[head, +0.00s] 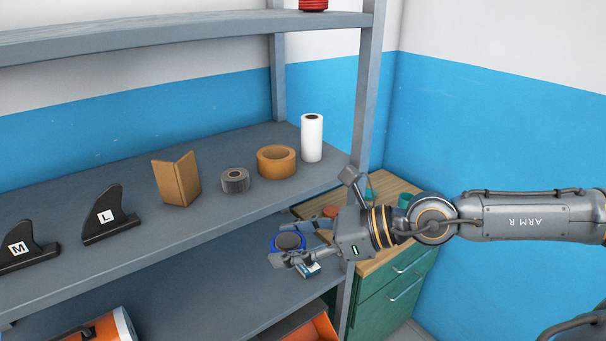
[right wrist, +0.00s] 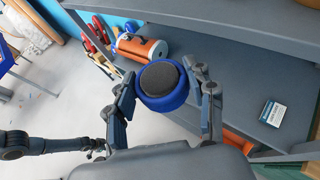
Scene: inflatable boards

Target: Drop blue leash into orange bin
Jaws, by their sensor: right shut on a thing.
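The blue leash (right wrist: 181,97) is a round blue coil with a dark grey centre. My right gripper (right wrist: 166,92) is shut on it, with one finger on each side. In the head view the gripper (head: 296,241) holds the leash (head: 275,243) in front of the shelf's right end, partly hidden by the fingers. The orange bin (head: 318,330) shows only in part at the bottom, below the gripper; a strip of it (right wrist: 238,140) also shows in the right wrist view. My left gripper is not in view in the head view.
On the middle shelf (head: 130,180) stand black fins, a brown folded piece, tape rolls and a white roll. The lower shelf (head: 190,300) holds an orange cylinder (head: 105,328) and a small blue-white box (head: 312,269). A grey post (head: 364,110) and a green cabinet (head: 385,305) stand close to my right arm.

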